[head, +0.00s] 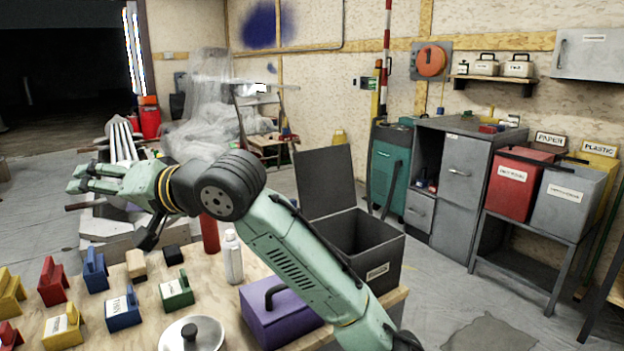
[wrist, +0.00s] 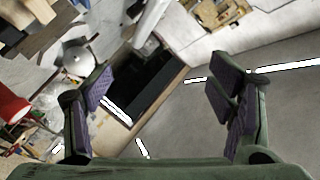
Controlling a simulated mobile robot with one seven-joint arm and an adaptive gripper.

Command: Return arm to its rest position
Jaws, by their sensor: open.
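My arm rises from the lower right of the head view and bends over the wooden table (head: 90,310). My gripper (head: 85,178) is at the left end of the arm, raised above the back of the table and pointing left. In the wrist view my gripper (wrist: 160,105) has its two purple-padded fingers wide apart. Nothing is between the fingers. Beyond them the wrist view shows the floor and a dark opening, well away from the fingertips.
The table holds several coloured blocks with handles, such as a green one (head: 174,292), a purple box (head: 280,312), a white bottle (head: 232,258) and a pan lid (head: 192,334). An open dark bin (head: 375,270) stands behind the arm. Cabinets (head: 460,180) line the right wall.

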